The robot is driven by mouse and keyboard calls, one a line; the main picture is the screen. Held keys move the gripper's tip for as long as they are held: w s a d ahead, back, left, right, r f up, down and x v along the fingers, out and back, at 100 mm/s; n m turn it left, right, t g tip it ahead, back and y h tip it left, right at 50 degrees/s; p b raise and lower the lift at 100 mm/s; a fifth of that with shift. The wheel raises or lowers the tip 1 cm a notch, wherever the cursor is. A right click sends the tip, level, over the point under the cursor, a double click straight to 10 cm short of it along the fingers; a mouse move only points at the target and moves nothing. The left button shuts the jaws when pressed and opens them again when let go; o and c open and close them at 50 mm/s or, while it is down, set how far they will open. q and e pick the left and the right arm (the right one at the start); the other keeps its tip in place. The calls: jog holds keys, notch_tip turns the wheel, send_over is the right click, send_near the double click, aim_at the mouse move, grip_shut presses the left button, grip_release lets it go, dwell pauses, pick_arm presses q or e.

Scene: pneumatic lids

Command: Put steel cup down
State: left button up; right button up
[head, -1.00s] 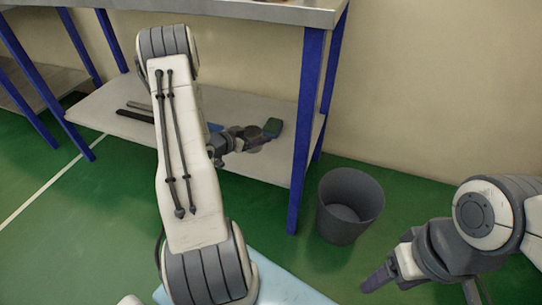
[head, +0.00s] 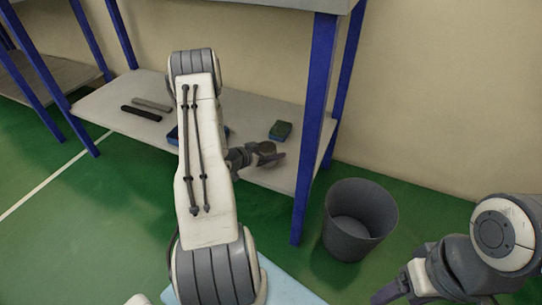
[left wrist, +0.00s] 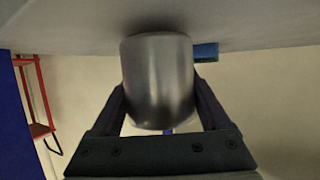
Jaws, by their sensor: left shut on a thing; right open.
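The steel cup (left wrist: 158,80) is grey, smooth and rounded, between the two fingers of my left gripper (left wrist: 160,95) in the left wrist view. That view looks upside down, with the shelf surface at the top. The cup's end meets or nearly meets the shelf, with a dark shadow there; I cannot tell if it bears its weight. In the head view my left gripper (head: 270,160) is low over the right front part of the lower shelf (head: 105,108), the cup small and dark there. My right gripper (head: 390,292) is open and empty at the lower right, partly cut off.
A green and blue sponge-like block (head: 280,130) lies on the shelf behind my left gripper. Two dark bars (head: 141,112) lie at the shelf's left. A blue table leg (head: 312,130) stands just right of the gripper. A grey bin (head: 358,220) stands on the floor.

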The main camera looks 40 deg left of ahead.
pick_arm(q)
jog(key=shift+f, duration=0.3)
pick_arm(e)
jog(key=shift+f, duration=0.2)
pick_arm(q)
jog(key=shift+f, duration=0.1)
jog(key=shift+f, duration=0.15)
jog(key=o, duration=1.3)
jog(key=shift+c, duration=0.2)
jog(key=shift+s+a+r+p, duration=0.1)
jog(key=shift+s+r+p, duration=0.2)
jog(key=shift+r, duration=0.1)
jog(key=p+v, duration=0.4)
jog(key=v, duration=0.6)
jog(key=shift+s+a+r, duration=0.1)
jog(key=shift+s, duration=0.15)
jog(key=shift+s+r, duration=0.1)
jog(key=shift+s, duration=0.3)
pick_arm(e)
notch_tip(320, 180, up, 5)
jog(key=shift+f, duration=0.15)
